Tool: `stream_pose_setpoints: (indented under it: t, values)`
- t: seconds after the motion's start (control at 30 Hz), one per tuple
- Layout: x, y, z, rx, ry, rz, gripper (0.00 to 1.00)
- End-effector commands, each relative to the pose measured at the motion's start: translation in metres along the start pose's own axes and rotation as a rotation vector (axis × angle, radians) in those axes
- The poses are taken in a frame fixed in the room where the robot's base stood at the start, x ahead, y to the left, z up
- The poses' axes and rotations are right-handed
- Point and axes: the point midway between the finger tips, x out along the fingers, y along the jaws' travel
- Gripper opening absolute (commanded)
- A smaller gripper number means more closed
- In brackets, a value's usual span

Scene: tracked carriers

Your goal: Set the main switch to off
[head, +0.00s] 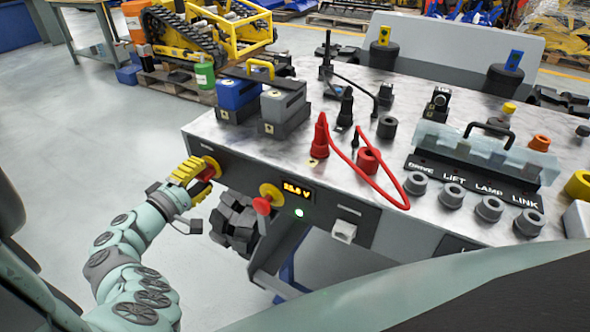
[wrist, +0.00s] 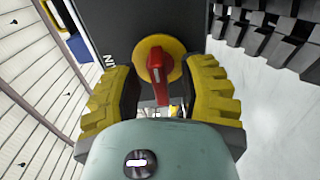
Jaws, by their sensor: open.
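The main switch (wrist: 157,68) is a red rotary handle with a white line, set on a round yellow plate (wrist: 176,52). In the wrist view the handle hangs down toward my palm, tilted slightly. My gripper (wrist: 161,82) has its yellow padded fingers apart, one on each side of the handle, with visible gaps. Part of a label beside the plate is readable in the wrist view; the rest is hidden.
A red knob on a yellow plate (head: 271,194) sits right of my gripper, beside a lit voltage display (head: 297,190) and a green light (head: 299,212). Dark track links (head: 235,222) are below. The bench top (head: 232,138) holds batteries, red plugs and a cable.

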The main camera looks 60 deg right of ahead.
Motion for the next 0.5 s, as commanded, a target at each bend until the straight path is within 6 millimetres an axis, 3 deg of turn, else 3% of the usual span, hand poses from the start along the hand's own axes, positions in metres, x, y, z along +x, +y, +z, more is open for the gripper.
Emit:
stream_pose_setpoints:
  t: [0.13,0.5]
  values:
    - [0.0007,0.0001,0.0011,0.001,-0.003,0.000,0.45]
    - [0.0000,0.0001,0.0005,0.001,-0.002,0.000,0.07]
